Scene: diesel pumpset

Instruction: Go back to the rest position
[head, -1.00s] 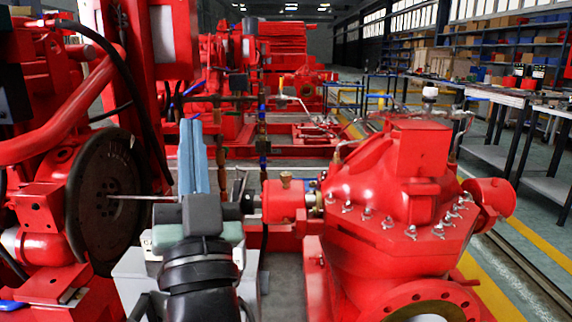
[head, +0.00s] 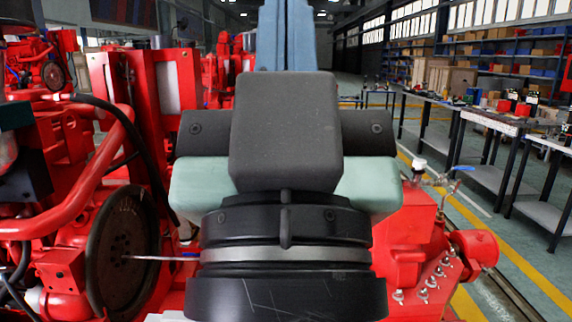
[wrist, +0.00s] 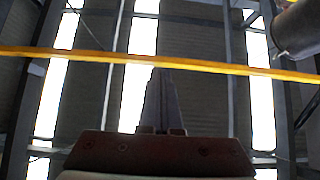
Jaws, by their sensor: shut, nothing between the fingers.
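My gripper (head: 285,35) is raised in front of the head camera, its blue fingers together and pointing up, the tips cut off by the frame's top edge. In the wrist view my gripper (wrist: 158,75) shows as closed fingers against the ceiling, with nothing between them. My arm's dark wrist fills the middle of the head view and hides much of the pumpset. The red pump (head: 412,245) shows partly behind it at right. The dark flywheel disc (head: 122,250) of the red engine is at left, with a thin metal rod (head: 165,258) at its centre.
Red engine frames and pipes (head: 80,200) stand close at left. Workbenches (head: 500,122) and stocked shelves (head: 500,45) line the right side. Yellow-lined floor (head: 535,265) is open between the pump and the benches. A yellow beam (wrist: 235,68) crosses overhead in the wrist view.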

